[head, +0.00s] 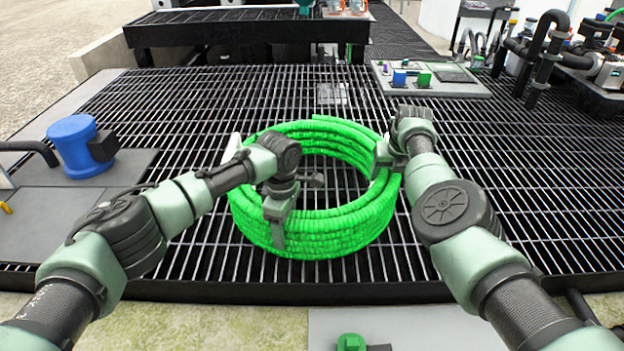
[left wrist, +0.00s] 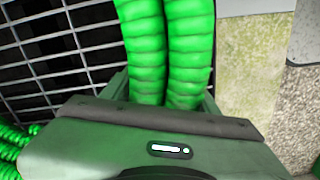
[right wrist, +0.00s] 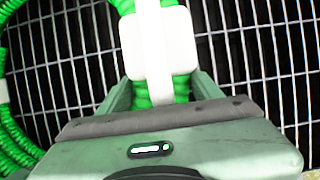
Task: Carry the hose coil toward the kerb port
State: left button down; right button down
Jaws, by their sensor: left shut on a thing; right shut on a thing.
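The bright green hose coil (head: 318,245) is in the middle of the head view, lying flat over the black grating; I cannot tell whether it touches the bars. My left gripper (head: 279,222) is shut on its near-left side; the left wrist view shows two green hose turns (left wrist: 165,50) between the jaws. My right gripper (head: 388,160) is shut on its right side, at a white band (right wrist: 160,45) around the hose in the right wrist view. Another white band (head: 232,148) shows at the coil's left. I cannot tell which fitting is the kerb port.
A green fitting (head: 350,342) sits on a grey slab at the bottom edge. A blue round unit (head: 75,145) stands at left. A panel with blue and green blocks (head: 430,79) and a raised black grated bench (head: 245,30) are behind. Dark pipes (head: 540,60) stand at right.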

jog(key=shift+w+d+r+p, duration=0.1)
jog(key=shift+d+r+p, duration=0.15)
jog(key=shift+r+p, duration=0.45)
notch_tip(320, 180, up, 4)
jog(key=p, duration=0.3)
jog(key=shift+p, duration=0.35)
jog(key=shift+f, duration=0.1)
jog(key=shift+d, duration=0.2)
